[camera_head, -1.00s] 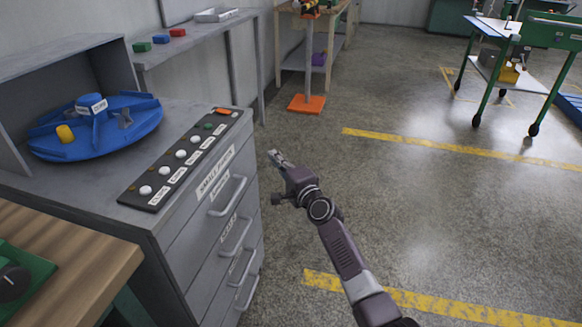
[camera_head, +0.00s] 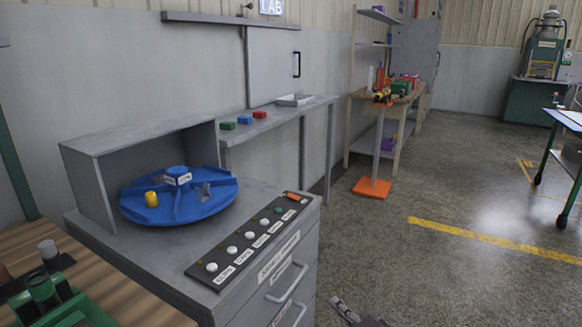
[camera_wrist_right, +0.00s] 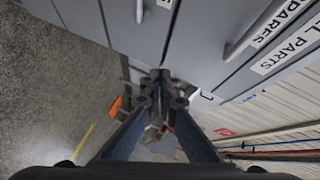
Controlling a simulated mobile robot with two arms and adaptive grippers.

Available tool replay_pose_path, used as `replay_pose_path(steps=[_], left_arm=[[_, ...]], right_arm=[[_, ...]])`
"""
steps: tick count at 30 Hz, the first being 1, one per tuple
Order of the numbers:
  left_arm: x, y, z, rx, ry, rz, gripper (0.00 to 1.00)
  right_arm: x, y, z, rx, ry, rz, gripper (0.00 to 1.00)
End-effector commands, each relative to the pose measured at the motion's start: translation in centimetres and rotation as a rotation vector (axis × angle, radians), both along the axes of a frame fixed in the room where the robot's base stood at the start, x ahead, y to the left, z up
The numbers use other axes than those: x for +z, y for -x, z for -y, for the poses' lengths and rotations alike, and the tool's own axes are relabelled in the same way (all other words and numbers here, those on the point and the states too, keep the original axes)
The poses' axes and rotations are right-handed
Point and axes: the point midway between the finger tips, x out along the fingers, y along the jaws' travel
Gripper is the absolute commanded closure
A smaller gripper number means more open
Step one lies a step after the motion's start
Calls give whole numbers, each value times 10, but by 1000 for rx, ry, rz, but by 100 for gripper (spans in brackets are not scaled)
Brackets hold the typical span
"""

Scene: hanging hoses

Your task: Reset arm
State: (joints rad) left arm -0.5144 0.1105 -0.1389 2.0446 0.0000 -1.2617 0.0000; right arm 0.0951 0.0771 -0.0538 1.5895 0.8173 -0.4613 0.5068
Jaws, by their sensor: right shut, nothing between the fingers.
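My right gripper (camera_head: 338,303) shows only at the bottom edge of the head view, right of the grey drawer cabinet (camera_head: 262,283). It is shut and empty, and most of the arm is below the picture. In the right wrist view the gripper's fingers (camera_wrist_right: 158,82) meet, with the cabinet's drawer fronts (camera_wrist_right: 205,40) beyond them. I cannot tell the exact distance to the drawers. My left gripper is not in view.
The cabinet carries a blue round turntable (camera_head: 205,207) and a black button panel (camera_head: 245,243). A wooden bench (camera_head: 120,295) is at the lower left. An orange-based stand (camera_head: 371,188) stands on the floor beyond. Open floor (camera_head: 430,275) lies to the right.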

Motion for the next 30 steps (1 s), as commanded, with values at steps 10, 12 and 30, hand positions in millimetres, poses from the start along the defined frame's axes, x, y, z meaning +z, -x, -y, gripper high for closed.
replay_pose_path(steps=[10, 12, 30], left_arm=[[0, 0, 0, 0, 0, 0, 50], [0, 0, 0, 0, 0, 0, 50], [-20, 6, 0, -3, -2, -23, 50]], right_arm=[[-161, 203, -3, 415, 726, -339, 100], [-176, 235, 5, 481, 821, -394, 100], [-228, 376, 58, 768, 1166, -660, 100]])
